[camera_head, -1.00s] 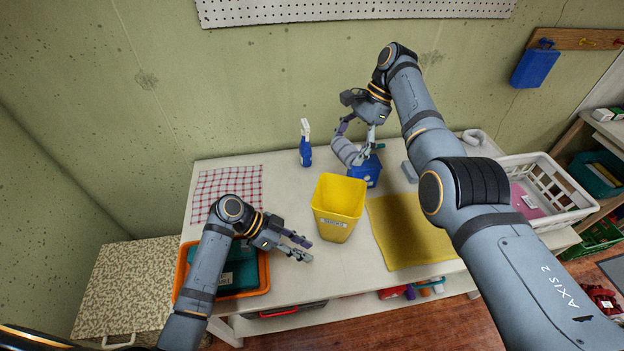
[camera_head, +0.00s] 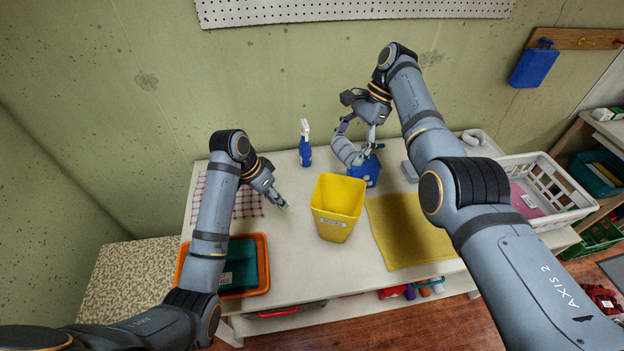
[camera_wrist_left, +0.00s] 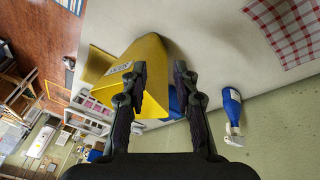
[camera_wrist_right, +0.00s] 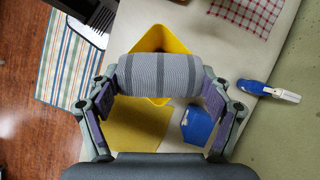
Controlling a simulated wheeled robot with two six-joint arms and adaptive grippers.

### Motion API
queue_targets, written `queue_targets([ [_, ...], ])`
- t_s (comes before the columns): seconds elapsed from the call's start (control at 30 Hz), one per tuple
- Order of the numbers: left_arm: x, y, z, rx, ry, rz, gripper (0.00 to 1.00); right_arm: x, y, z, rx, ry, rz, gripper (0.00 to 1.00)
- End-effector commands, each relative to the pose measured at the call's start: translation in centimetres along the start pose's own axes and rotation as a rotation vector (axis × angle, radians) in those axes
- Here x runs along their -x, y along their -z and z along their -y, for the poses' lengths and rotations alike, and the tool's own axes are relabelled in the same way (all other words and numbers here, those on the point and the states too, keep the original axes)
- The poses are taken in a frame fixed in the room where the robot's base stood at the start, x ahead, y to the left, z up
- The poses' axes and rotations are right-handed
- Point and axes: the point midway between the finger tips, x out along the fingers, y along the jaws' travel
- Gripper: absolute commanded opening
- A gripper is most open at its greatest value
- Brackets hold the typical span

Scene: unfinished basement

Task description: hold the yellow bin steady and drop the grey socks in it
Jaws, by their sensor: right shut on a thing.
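The yellow bin (camera_head: 337,208) stands upright on the table, with a label on its front; no socks show inside its visible part. My right gripper (camera_head: 357,152) is shut on the grey socks (camera_wrist_right: 160,75), a striped roll held across its fingers. The socks also show in the head view (camera_head: 346,150), above the table behind the bin's right side. My left gripper (camera_head: 280,204) is left of the bin, apart from it. In the left wrist view its fingers (camera_wrist_left: 158,75) are spread with nothing between them, and the bin (camera_wrist_left: 148,65) lies beyond them.
A blue container (camera_head: 366,171) stands behind the bin, and a spray bottle (camera_head: 305,143) further left. A yellow cloth (camera_head: 410,232) lies right of the bin. An orange tray (camera_head: 266,268), a checked cloth (camera_head: 246,205) and a white basket (camera_head: 548,181) are also on the table.

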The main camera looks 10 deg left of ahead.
Motion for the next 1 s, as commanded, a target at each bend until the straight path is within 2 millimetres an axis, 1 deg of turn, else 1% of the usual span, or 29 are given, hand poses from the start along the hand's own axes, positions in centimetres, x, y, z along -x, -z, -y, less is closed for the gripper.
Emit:
queue_targets([
  [0.03,-0.5,1.5,0.2,0.061,-0.002,0.012,0.29,0.0,0.0,0.0,0.0,0.0,0.0,0.48],
  [0.07,-0.9,2.3,0.4,0.104,0.001,0.024,0.29,0.0,0.0,0.0,0.0,0.0,0.0,0.48],
  [0.1,-1.4,3.6,0.5,0.161,0.007,0.041,0.29,0.0,0.0,0.0,0.0,0.0,0.0,0.48],
  [0.2,-2.5,6.7,0.1,0.295,0.031,0.094,0.29,0.0,0.0,0.0,0.0,0.0,0.0,0.48],
  [0.3,-3.3,9.1,-0.8,0.388,0.068,0.143,0.29,0.0,0.0,0.0,0.0,0.0,0.0,0.48],
  [0.4,-3.6,10.5,-1.5,0.442,0.102,0.178,0.29,0.0,0.0,0.0,0.0,0.0,0.0,0.48],
  [0.57,-3.8,11.3,-2.0,0.475,0.131,0.199,0.29,0.0,0.0,0.0,0.0,0.0,0.0,0.48],
  [0.67,-3.9,11.3,-2.1,0.478,0.132,0.201,0.29,0.0,0.0,0.0,0.001,0.0,0.0,0.48],
  [0.77,-4.4,11.1,-2.0,0.478,0.131,0.202,0.29,0.0,0.0,0.0,0.0,0.0,0.0,0.48],
  [0.87,-5.8,10.8,-1.9,0.478,0.131,0.204,0.29,0.0,0.0,0.0,0.0,0.0,0.0,0.48],
  [1.0,-8.8,10.0,-1.7,0.477,0.13,0.205,0.29,0.0,0.0,0.0,0.0,0.0,0.0,0.48],
])
